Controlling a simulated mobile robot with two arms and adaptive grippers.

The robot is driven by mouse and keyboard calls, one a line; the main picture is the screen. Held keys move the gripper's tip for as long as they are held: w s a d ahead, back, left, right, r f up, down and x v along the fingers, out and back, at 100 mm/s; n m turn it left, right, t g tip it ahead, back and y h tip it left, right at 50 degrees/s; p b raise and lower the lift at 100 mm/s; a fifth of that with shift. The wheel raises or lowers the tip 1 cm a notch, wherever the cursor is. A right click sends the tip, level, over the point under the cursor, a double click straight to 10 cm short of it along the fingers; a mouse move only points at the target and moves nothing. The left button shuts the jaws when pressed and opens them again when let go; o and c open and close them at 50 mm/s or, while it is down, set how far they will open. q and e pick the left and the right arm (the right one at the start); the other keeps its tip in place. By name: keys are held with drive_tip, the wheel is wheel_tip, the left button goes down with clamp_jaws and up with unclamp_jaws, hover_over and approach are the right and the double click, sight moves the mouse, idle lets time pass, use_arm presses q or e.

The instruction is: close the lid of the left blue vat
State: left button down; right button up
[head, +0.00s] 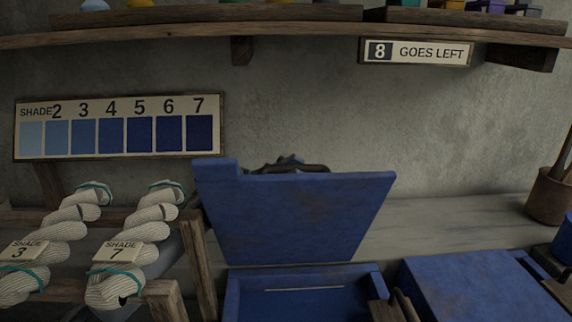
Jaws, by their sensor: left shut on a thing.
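The left blue vat (232,300) stands at the bottom middle, its inside showing with a pale line across it. Its blue lid (300,215) is raised, tilted up at the back of the vat, with its inner face towards me. My left gripper (284,163) shows only as a dark piece above the lid's top edge; the rest is hidden behind the lid. It is shut on the lid, by the dark curved handle (312,168) at that edge. My right gripper is not in view.
A second blue vat (475,288) at the right has its lid down. Skeins tagged shade 3 (62,225) and shade 7 (150,235) hang on a wooden rack at the left. A sign (416,52) reads "8 goes left". A shade chart (118,126) is on the wall.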

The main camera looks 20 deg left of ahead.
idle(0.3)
use_arm(q)
drive_tip(key=c, duration=1.4)
unclamp_jaws()
drive_tip(key=shift+o, duration=0.2)
drive_tip(key=v, duration=1.2)
